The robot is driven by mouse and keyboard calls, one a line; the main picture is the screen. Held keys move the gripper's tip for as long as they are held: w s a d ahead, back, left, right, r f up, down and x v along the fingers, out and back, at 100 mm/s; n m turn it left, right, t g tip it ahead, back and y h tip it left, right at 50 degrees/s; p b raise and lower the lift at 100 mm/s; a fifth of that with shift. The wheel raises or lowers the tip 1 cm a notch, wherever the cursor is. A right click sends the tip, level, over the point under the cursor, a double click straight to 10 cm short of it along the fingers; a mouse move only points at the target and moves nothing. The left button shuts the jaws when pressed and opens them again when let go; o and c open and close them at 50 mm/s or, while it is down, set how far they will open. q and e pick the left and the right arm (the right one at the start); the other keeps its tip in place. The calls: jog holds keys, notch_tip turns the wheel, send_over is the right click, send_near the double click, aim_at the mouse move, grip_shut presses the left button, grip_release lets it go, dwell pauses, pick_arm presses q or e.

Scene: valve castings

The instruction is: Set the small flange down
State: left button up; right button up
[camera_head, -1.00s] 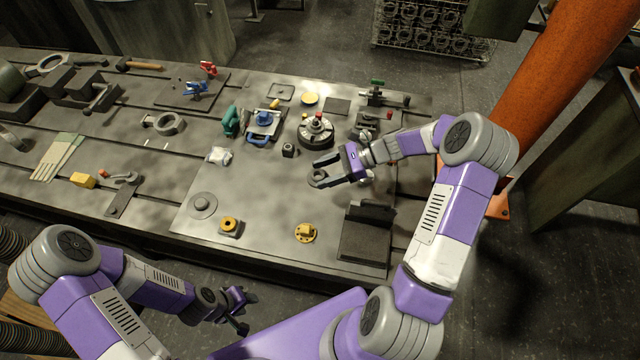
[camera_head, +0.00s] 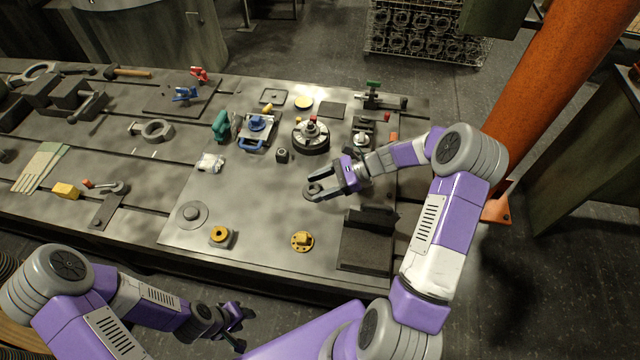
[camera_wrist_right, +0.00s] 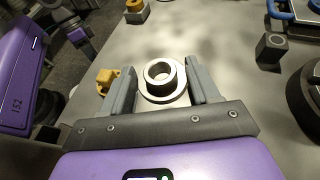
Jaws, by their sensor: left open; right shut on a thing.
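The small flange (camera_wrist_right: 163,80), a grey metal disc with a raised hollow hub, is between the fingers of my right gripper (camera_wrist_right: 160,88). In the head view the small flange (camera_head: 314,190) shows at the tips of my right gripper (camera_head: 322,186), over the bare middle of the grey plate (camera_head: 265,205). The gripper is shut on it. The flange looks level and close to the plate; I cannot tell whether it touches. My left gripper (camera_head: 238,326) is open and empty off the near edge of the table.
A yellow flange (camera_head: 302,242) and a block with a yellow ring (camera_head: 221,237) lie near the front edge. A grey disc (camera_head: 192,214) lies to the left. A dark angled block (camera_head: 366,249) stands right. A round chuck (camera_head: 311,138) and a small dark nut (camera_head: 282,155) are behind.

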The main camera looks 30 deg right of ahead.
aim_at(320, 204)
notch_tip(320, 204, down, 6)
jog(key=b, duration=0.3)
jog(key=shift+r, duration=0.2)
jog(key=shift+f, duration=0.45)
jog(key=shift+f, duration=0.2)
jog(key=o, duration=1.3)
notch_tip(320, 204, up, 10)
jog(key=p, duration=0.3)
